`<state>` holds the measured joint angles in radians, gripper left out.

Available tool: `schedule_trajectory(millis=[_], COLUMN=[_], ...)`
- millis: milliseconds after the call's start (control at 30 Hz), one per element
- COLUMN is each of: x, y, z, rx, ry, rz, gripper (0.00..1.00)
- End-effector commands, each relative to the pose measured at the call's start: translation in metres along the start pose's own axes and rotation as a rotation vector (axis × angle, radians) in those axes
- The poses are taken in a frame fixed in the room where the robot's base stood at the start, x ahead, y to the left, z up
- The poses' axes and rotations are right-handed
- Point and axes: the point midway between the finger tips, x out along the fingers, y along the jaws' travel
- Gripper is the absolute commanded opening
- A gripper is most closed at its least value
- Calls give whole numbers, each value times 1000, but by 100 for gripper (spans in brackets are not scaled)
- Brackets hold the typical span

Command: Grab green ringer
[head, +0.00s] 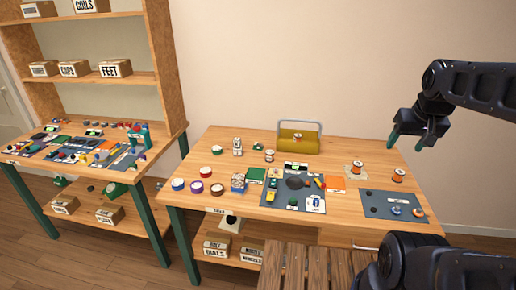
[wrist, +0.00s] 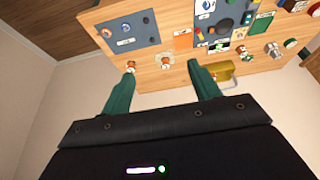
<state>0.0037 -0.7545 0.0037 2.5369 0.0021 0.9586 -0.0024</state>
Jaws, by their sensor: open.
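My gripper (head: 406,142) is open and empty, raised above the right back part of the workbench (head: 345,218). In the wrist view its two green fingers (wrist: 163,76) stand wide apart with nothing between them. All are well to the left of my gripper.
A yellow toolbox (head: 298,141) with a raised handle stands at the back edge. Orange spools (head: 398,175) and a grey-blue mat (head: 385,206) lie at the right. A dark parts mat (head: 270,203) is in the middle. A second bench (head: 85,175) with shelves stands left.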

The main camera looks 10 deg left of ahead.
Motion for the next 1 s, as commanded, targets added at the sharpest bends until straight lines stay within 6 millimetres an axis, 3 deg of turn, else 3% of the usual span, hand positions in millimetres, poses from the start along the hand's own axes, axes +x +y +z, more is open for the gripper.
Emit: schedule_trajectory(millis=[433,500,767,867,1000], x=[0,0,0,0,0], y=[0,0,0,-1,-5], z=[0,0,0,-6,-30], rx=[0,0,-1,-22,-124], ry=[0,0,0,-2,-9], rz=[0,0,0,1,5], gripper=[61,75,76,76,76])
